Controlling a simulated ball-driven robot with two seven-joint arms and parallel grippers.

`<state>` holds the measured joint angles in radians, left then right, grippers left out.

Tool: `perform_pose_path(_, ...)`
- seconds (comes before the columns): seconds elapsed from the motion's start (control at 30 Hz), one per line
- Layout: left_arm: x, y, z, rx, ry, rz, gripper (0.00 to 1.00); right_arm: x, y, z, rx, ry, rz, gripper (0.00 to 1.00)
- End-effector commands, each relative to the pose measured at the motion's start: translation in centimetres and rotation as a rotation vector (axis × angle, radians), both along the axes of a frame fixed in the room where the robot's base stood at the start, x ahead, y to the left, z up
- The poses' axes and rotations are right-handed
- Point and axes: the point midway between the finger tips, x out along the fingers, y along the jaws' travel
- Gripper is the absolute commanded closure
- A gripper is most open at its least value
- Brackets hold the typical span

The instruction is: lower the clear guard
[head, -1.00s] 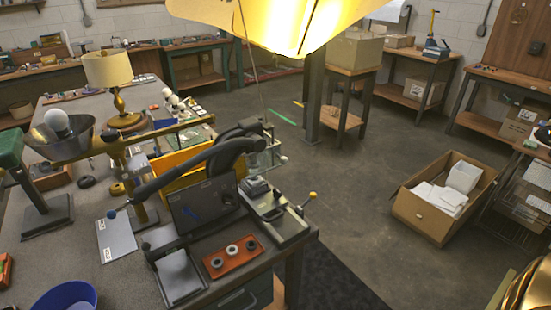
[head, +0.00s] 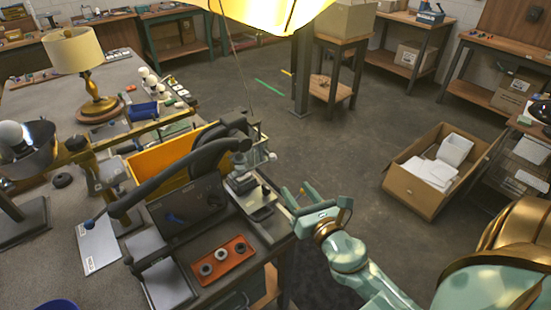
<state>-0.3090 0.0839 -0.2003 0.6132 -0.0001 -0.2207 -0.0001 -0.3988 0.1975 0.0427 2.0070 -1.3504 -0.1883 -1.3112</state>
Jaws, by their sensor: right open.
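The clear guard (head: 257,149) is a see-through panel standing raised at the right rear of the dark bench machine (head: 190,205). A small pale knob (head: 272,156) sits at its right edge. A grey fixture with a shallow tray (head: 254,195) lies below and in front of the guard. My right gripper (head: 293,197) is open and empty beside the right edge of this tray, below and to the right of the guard, apart from it. My left gripper is out of view.
The machine's long black lever (head: 150,185) reaches left across the bench. An orange tray (head: 222,258) with dark round parts lies in front. A yellow bin (head: 165,160) stands behind. A cardboard box (head: 425,190) is on the open floor at right.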

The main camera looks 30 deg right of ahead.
Motion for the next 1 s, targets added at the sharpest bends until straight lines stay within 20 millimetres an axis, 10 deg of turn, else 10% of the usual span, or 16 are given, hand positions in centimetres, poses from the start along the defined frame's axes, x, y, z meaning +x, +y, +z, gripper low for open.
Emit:
perform_pose_path(0.5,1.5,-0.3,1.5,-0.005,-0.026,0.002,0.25,11.5,-1.4,0.0,0.003,0.000,-0.001,0.55)
perform_pose_path(0.93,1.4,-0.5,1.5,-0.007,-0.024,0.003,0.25,12.7,-1.5,0.0,0.004,0.001,0.000,0.55)
perform_pose_path(1.0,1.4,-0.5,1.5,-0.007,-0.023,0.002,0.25,12.7,-1.5,0.0,0.004,0.001,0.000,0.71)
